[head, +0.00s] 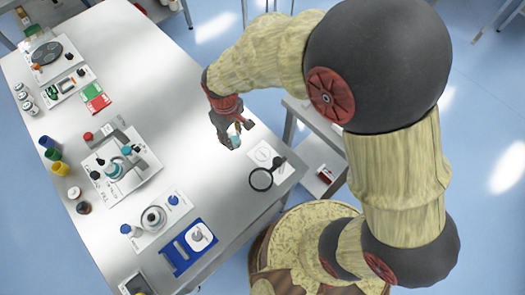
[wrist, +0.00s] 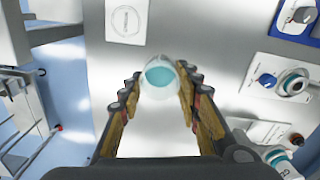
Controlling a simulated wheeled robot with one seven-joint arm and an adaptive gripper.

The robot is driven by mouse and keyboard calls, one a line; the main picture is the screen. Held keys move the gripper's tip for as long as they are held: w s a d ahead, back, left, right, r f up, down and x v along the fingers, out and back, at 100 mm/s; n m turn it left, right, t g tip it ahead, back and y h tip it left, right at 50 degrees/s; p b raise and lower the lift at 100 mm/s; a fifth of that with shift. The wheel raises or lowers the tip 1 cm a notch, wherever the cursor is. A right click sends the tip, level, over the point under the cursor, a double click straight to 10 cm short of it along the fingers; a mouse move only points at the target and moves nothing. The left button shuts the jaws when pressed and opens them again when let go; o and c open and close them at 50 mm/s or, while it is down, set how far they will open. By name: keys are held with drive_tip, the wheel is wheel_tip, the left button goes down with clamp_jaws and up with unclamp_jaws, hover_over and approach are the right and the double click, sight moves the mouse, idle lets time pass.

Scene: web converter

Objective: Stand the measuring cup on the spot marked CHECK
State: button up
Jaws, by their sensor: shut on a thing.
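The measuring cup (wrist: 161,79) is a small clear vessel with teal inside, seen between my fingertips in the wrist view. My gripper (wrist: 160,90) is shut on it, with one finger on each side. In the head view my gripper (head: 237,129) is over the right part of the table, and the cup (head: 234,142) shows small at its tips, partly hidden. A white card with a drawn circle (head: 261,153) lies near the table's right edge; it also shows at the top of the wrist view (wrist: 127,20). Its lettering is too small to read.
A black magnifier (head: 261,180) lies beside the card. A blue tray (head: 180,262), a white plate with a round device (head: 152,219) and a larger fixture (head: 120,165) stand to the left. The table between them and my gripper is clear.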

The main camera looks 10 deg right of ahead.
drive_tip(key=s+a+n, duration=0.2)
drive_tip(key=s+a, duration=0.1)
drive_tip(key=s, duration=0.2)
drive_tip(key=w+d+f, duration=0.1)
drive_tip(key=d+f, duration=0.2)
drive_tip(key=d, duration=0.1)
drive_tip(key=w+d+f+b, duration=0.1)
drive_tip(key=w+d+f, duration=0.1)
drive_tip(key=d, duration=0.1)
drive_tip(key=w+d+f+b, duration=0.1)
drive_tip(key=w+d+f, duration=0.1)
drive_tip(key=d+f, duration=0.1)
drive_tip(key=shift+d+f, duration=0.35)
drive_tip(key=shift+d, duration=0.45)
drive_tip(key=shift+w+d+f+b, duration=0.1)
drive_tip(key=shift+d+f+b, duration=0.1)
drive_tip(key=shift+b, duration=0.1)
drive_tip(key=shift+w+d+f+b, duration=0.15)
drive_tip(key=shift+f+b, duration=0.45)
drive_tip(key=shift+f, duration=1.2)
drive_tip(key=shift+f, duration=0.15)
drive_tip(key=o, duration=1.1)
drive_tip(key=shift+o, duration=0.2)
